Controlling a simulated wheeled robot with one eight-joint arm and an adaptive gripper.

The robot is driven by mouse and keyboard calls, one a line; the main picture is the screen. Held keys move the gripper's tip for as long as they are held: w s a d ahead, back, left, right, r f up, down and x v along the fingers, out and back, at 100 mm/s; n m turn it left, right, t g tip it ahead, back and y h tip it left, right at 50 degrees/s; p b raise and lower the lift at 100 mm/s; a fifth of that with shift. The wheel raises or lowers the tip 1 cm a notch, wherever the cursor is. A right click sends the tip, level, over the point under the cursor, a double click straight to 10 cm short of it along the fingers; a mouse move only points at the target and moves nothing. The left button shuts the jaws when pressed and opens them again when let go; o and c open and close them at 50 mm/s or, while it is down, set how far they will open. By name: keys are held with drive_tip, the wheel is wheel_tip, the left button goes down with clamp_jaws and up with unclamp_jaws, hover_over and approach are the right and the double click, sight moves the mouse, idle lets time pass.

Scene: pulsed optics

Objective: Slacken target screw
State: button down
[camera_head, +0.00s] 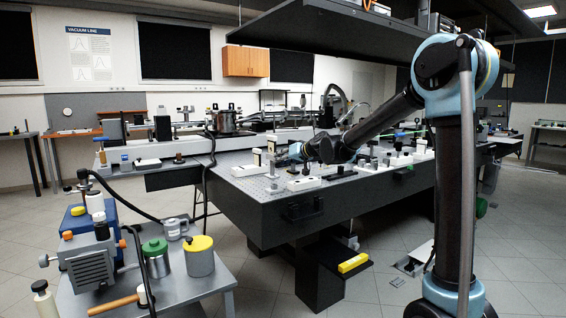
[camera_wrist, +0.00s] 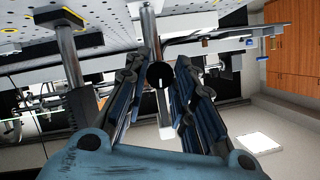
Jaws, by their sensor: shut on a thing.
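My gripper (camera_wrist: 165,82) reaches over the optical table and is shut on a small dark round knob (camera_wrist: 160,74). The knob sits between the fingertips, beside a grey metal post (camera_wrist: 149,35). I cannot tell for certain whether this knob is the target screw, as the fingers hide its sides. In the head view my gripper (camera_head: 285,157) is small, low over the table's left part, and the held knob cannot be made out.
The perforated optical table (camera_head: 285,212) carries several mounts and posts. In the wrist view another thick post (camera_wrist: 68,55) stands left of my fingers. A cart (camera_head: 195,288) with a pump and cans is at the front left. A dark shelf (camera_head: 320,28) hangs above.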

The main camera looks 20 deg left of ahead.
drive_tip(key=c, duration=1.3)
unclamp_jaws()
drive_tip(key=shift+c, duration=0.2)
drive_tip(key=shift+d, duration=0.15)
drive_tip(key=v, duration=1.1)
drive_tip(key=shift+s+d+r, duration=0.15)
drive_tip(key=shift+d+r, duration=0.05)
drive_tip(key=shift+d, duration=0.15)
drive_tip(key=s+d+f+m+g+h, duration=0.1)
drive_tip(key=s+d+f+h, duration=0.3)
drive_tip(key=s+d+f, duration=0.5)
drive_tip(key=s+d+f+m+g+h, duration=0.2)
drive_tip(key=s+d+f, duration=0.7)
drive_tip(key=s+d, duration=0.5)
drive_tip(key=s+d+f+m+g+h, duration=0.2)
drive_tip(key=s+d+f+h, duration=0.3)
drive_tip(key=s+d+f, duration=0.5)
drive_tip(key=s+d+m, duration=0.1)
drive_tip(key=s+d, duration=0.1)
drive_tip(key=d, duration=0.6)
drive_tip(key=shift+s+d+m+h, duration=0.35)
drive_tip(key=shift+m+h, duration=0.05)
